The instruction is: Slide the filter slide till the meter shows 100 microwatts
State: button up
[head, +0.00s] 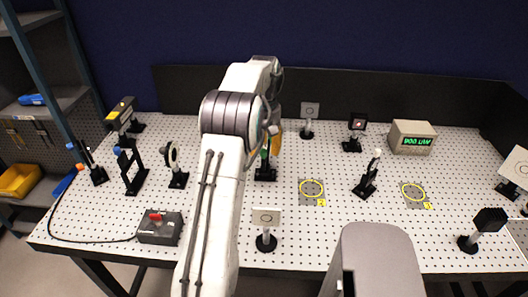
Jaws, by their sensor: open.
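The meter (412,137) is a beige box at the back right, and its green display appears to read 900 uW. A dark mount on a black base (265,174) stands just right of my arm, with an orange piece (277,143) and a bit of green at its top. It may be the filter slide, but my arm covers much of it. My gripper (271,128) is open, pointing down at the top of this mount. Its fingertips are mostly hidden behind my arm, so I cannot tell whether they touch the mount.
The perforated white table (330,235) carries several optics on posts, including a front card (266,218) and a white-tipped post (369,174). A grey box with a red switch (160,227) sits front left. A dark wall closes the back.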

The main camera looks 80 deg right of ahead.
jog(key=shift+f, duration=0.85)
jog(key=shift+o, duration=0.2)
grip_shut()
